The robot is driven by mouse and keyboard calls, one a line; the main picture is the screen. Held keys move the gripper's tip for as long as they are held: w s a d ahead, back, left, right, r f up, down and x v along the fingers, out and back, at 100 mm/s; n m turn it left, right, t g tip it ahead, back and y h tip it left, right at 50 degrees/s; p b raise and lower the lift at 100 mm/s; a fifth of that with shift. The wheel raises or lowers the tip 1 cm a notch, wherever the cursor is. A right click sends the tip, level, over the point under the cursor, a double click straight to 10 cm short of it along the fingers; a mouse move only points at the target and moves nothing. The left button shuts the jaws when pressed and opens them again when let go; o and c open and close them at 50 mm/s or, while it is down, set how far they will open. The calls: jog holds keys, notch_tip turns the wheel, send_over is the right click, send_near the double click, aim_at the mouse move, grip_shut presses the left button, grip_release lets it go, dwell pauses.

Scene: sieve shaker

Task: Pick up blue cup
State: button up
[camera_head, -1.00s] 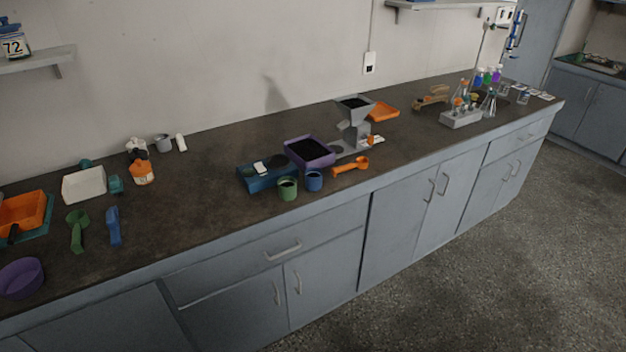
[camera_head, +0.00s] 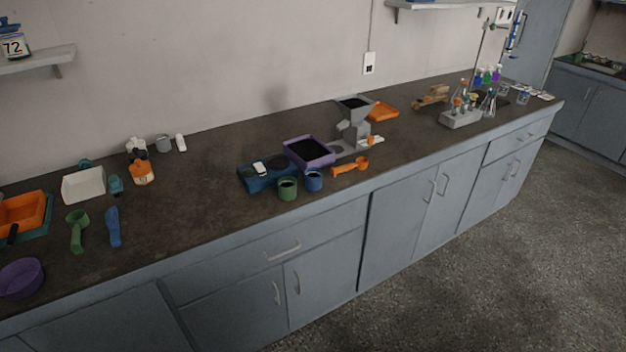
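The blue cup (camera_head: 314,182) stands upright on the dark countertop near its front edge. A green cup (camera_head: 287,190) stands just to its left. The purple tray (camera_head: 323,162) with dark contents is right behind the blue cup. An orange scoop (camera_head: 350,167) lies to its right. My gripper is not in view.
A blue scale-like device (camera_head: 254,182) sits left of the cups. A grey hopper machine (camera_head: 356,128) stands behind right. A white tray (camera_head: 84,186), a green scoop (camera_head: 77,232) and a purple bowl (camera_head: 21,279) are at the left. The counter (camera_head: 205,200) between is clear.

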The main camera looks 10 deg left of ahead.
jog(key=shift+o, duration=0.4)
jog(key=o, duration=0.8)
